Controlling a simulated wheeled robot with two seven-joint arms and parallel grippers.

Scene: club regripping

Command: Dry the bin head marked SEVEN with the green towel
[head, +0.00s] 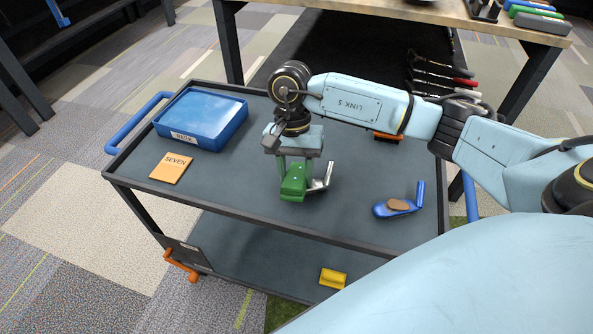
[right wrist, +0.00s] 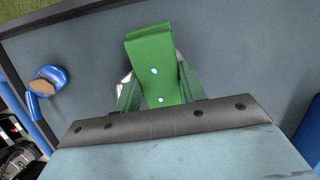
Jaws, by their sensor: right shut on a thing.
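My right gripper (head: 294,178) hangs over the middle of the cart top, pointing down. It is shut on the green towel (head: 293,190), which looks like a folded green piece; it also shows in the right wrist view (right wrist: 152,68), with small pale spots. A silver club head (head: 322,182) is just right of the towel and partly hidden by it; I cannot tell whether they touch. An orange card marked SEVEN (head: 171,168) lies at the left of the cart top, with nothing on it. My left gripper is not in view.
A blue tray (head: 203,117) stands at the cart's back left. An orange piece (head: 386,136) is partly behind my right arm. A yellow piece (head: 333,278) sits on the lower shelf. The front middle is clear.

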